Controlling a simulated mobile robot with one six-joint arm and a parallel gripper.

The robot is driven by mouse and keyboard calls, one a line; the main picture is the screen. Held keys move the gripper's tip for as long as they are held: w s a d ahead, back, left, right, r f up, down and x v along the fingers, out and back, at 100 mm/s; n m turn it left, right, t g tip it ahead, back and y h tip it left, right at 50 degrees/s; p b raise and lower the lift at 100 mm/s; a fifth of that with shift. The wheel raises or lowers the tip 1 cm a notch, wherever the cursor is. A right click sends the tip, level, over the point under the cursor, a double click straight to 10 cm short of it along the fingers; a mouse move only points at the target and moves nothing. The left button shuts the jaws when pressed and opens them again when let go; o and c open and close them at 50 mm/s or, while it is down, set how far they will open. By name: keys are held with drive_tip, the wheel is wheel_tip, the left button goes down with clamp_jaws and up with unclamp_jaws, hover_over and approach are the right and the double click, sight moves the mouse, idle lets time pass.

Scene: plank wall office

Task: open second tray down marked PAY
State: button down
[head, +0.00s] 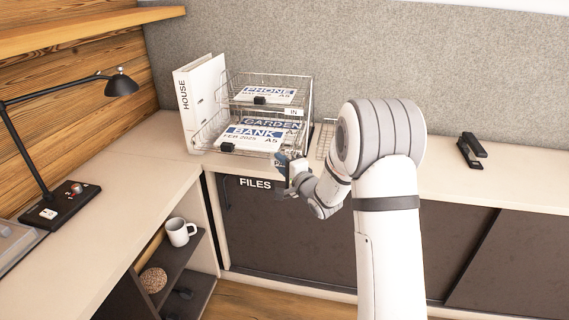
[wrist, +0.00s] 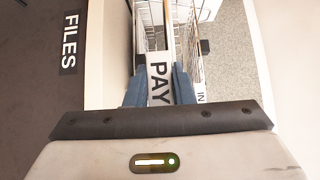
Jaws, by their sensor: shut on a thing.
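A wire tray stack (head: 311,90) stands on the corner desk. Its top tray holds a PHONE paper (head: 268,95) and has an IN label (head: 293,112). The tray below holds GARDEN (head: 270,123) and BANK (head: 255,134) papers. My gripper (head: 283,168) is at the front right of this lower tray. In the wrist view, the PAY label (wrist: 159,82) lies between the blue fingers of my gripper (wrist: 160,88), which is shut on it. The IN label (wrist: 201,97) shows to its right. In the head view my gripper mostly hides the PAY label.
A white HOUSE binder (head: 200,100) stands left of the stack. A black clip (head: 227,147) sits at the lower tray's front. A desk lamp (head: 60,195) is at left, a stapler (head: 470,150) at right. A FILES cabinet door (head: 240,215) is below the desk edge.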

drive_tip(key=shift+a, duration=0.15)
drive_tip(key=c, duration=1.2)
unclamp_jaws()
drive_tip(key=shift+c, duration=0.2)
drive_tip(key=v, duration=0.7)
drive_tip(key=shift+s+d, duration=0.25)
drive_tip(key=shift+s, duration=0.1)
